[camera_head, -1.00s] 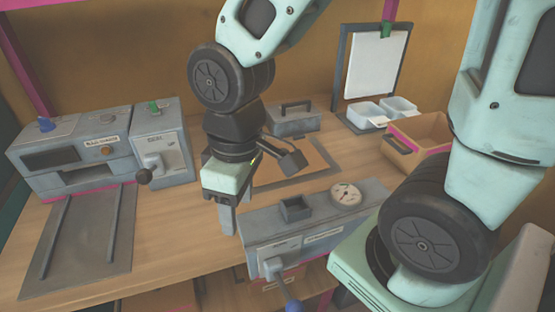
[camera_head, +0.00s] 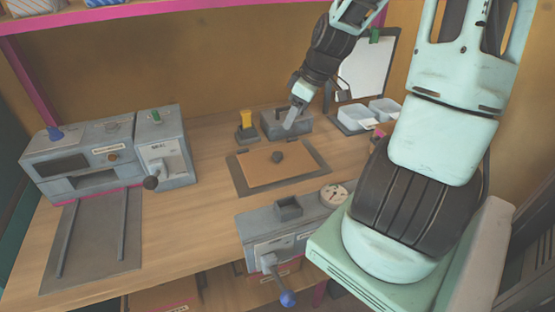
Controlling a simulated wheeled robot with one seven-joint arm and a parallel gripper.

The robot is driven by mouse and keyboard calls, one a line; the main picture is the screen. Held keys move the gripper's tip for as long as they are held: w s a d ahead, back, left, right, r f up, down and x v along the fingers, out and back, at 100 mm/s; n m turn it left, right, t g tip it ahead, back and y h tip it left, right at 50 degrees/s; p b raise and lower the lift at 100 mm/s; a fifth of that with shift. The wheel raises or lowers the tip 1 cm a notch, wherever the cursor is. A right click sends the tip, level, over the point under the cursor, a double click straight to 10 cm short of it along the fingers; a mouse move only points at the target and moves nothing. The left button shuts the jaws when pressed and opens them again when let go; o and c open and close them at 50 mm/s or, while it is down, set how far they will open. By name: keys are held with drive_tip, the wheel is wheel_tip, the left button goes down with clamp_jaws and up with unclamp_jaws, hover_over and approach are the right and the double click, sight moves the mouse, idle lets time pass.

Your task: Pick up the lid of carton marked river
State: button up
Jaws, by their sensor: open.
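My gripper (camera_head: 291,119) is at the back of the bench, in front of the grey box with a handle (camera_head: 302,124). It is open, seen side-on and small, with nothing visible in it. I cannot tell whether it touches the grey box. Below the bench, parts of brown cartons (camera_head: 160,300) show at the bottom edge, with labels too small to read. No carton marked river and no lid of one can be made out. My arm covers the right side of the view.
A grey machine with a lever (camera_head: 85,160) stands at left. A brown plate with a dark knob (camera_head: 262,168) lies mid-bench. A gauge unit (camera_head: 270,228) with a blue-knobbed lever stands at the front. White trays (camera_head: 384,108) are at back right. The left-centre bench top is clear.

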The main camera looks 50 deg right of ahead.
drive_tip(key=d, duration=0.2)
drive_tip(key=b, duration=0.2)
hover_over(278, 154)
drive_tip(key=s, duration=0.3)
drive_tip(key=shift+t, duration=0.3)
drive_tip(key=f, duration=0.7)
drive_tip(key=d+f, duration=0.1)
drive_tip(key=f, duration=0.2)
drive_tip(key=shift+w+f, duration=0.2)
drive_tip(key=shift+w, duration=0.05)
drive_tip(key=shift+p+x, duration=0.5)
drive_tip(key=shift+x, duration=2.4)
drive_tip(key=c, duration=1)
